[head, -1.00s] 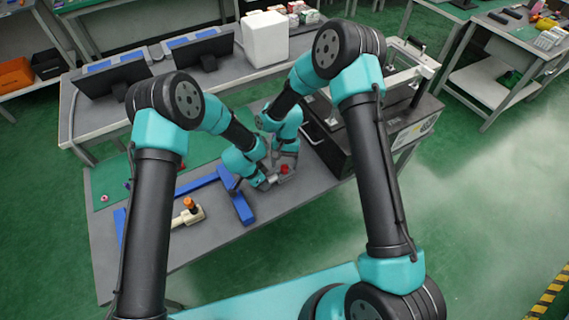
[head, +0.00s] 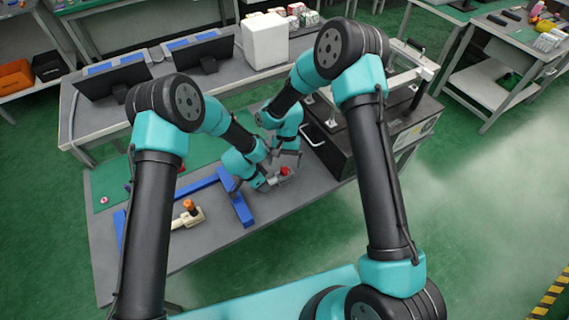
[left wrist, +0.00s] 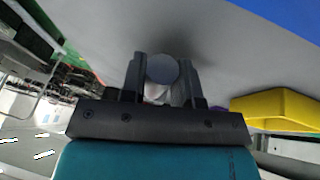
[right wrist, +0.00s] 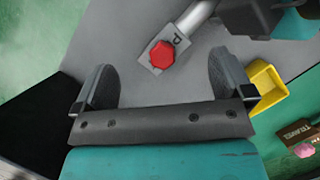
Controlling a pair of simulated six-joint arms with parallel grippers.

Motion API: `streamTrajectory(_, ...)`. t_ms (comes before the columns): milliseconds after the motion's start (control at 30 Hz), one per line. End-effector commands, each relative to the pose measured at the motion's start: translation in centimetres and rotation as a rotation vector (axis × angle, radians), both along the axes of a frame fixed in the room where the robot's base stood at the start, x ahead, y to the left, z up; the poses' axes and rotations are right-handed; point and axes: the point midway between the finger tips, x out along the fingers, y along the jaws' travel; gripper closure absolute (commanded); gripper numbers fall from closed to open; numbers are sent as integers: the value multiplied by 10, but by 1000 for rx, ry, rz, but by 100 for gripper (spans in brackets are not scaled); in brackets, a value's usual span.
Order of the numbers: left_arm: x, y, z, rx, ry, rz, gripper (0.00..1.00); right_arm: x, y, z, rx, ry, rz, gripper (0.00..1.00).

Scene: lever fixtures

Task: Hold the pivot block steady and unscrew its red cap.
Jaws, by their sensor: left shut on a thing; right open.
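The pivot block (right wrist: 149,69) is a small grey piece with a round grey bar running from it. The red cap (right wrist: 162,54) is faceted and sits on the block; it also shows in the head view (head: 284,171). My left gripper (head: 268,182) is shut on the round grey bar, whose end (left wrist: 162,68) shows between the fingers in the left wrist view. My right gripper (head: 288,154) is open and empty, above and apart from the cap. In the right wrist view its fingers stand wide to either side of the cap.
A black case (head: 335,150) stands close on the right. A yellow bin (right wrist: 268,90) is near the block. The table's front is clear.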

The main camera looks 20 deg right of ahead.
Motion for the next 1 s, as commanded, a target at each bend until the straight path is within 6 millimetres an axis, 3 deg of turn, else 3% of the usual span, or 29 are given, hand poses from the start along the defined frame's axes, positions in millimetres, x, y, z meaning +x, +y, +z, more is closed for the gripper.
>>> streamTrajectory(500, 0, 0, 0, 0, 0, 0, 100, 32, -14, 83, 1, -4, 0, 1)
streamTrajectory(700, 0, 0, 0, 0, 0, 0, 100, 36, -16, 97, 0, 0, 0, 1)
streamTrajectory(1000, 0, 0, 0, 0, 0, 0, 100, 36, -16, 98, 0, 1, 0, 1)
